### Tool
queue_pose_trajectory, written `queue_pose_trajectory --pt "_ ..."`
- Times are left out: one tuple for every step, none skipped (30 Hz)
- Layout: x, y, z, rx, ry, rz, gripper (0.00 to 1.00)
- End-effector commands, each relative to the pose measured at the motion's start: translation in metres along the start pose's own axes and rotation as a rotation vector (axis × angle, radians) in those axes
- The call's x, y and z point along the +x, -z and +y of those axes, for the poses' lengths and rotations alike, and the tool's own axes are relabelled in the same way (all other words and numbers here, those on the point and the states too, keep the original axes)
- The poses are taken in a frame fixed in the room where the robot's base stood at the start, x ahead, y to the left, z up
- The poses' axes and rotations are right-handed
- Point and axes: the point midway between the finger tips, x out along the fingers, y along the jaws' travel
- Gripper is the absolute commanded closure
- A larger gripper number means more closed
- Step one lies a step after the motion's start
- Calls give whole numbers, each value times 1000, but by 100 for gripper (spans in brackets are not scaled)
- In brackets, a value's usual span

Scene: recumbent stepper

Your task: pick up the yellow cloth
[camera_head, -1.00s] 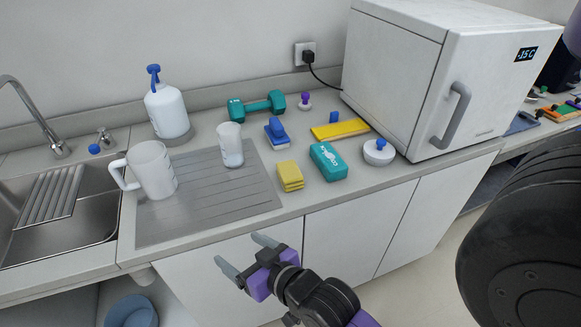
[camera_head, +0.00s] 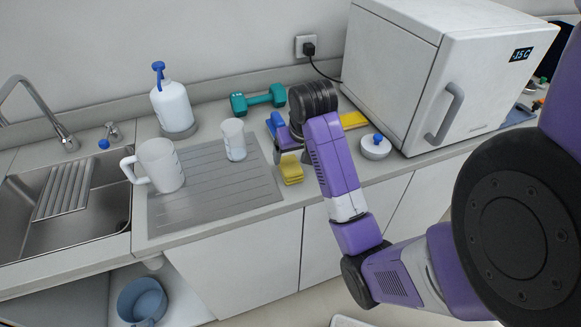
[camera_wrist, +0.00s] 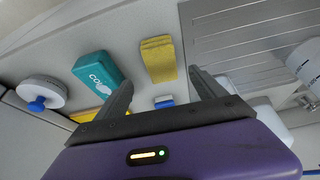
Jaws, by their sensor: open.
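The yellow cloth (camera_head: 291,170) is a small folded stack on the counter, at the right edge of the grey drainboard. It also shows in the wrist view (camera_wrist: 158,60), beyond and between my fingertips. My gripper (camera_wrist: 160,85) is open with nothing between its fingers. In the head view my arm hides most of the gripper, which is over the counter close to the cloth. I cannot tell its exact height above the counter.
A teal box (camera_wrist: 101,69) lies beside the cloth. A measuring cup (camera_head: 233,139) and a white jug (camera_head: 159,165) stand on the drainboard (camera_head: 215,198). A blue-topped white round object (camera_head: 375,147) and a white freezer (camera_head: 392,65) stand to the right. A teal dumbbell (camera_head: 258,101) lies behind.

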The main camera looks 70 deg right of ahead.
Motion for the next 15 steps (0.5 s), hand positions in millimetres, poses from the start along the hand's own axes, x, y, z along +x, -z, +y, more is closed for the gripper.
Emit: queue_pose_trajectory --pt "2 -1 1 2 -3 -10 20" --pt "5 -1 2 2 -3 -13 20" --pt "9 -2 2 2 -4 -14 20" --pt "12 -2 2 3 -4 -14 20" --pt "16 -2 2 3 -4 -14 20" --pt "20 -2 2 2 -4 -13 20" --pt "22 -2 1 2 -3 -12 20" --pt "25 -2 1 2 -3 -13 20" --pt "28 -2 1 2 -3 -13 20" --pt "31 -2 1 2 -3 -13 20" --pt "35 -2 0 2 -3 -14 20" --pt "40 -2 0 2 -3 -14 20" --pt "45 -1 0 3 -4 -15 20" --pt "50 -1 -1 2 -4 -14 20" --pt "55 -1 -2 2 -3 -14 20"
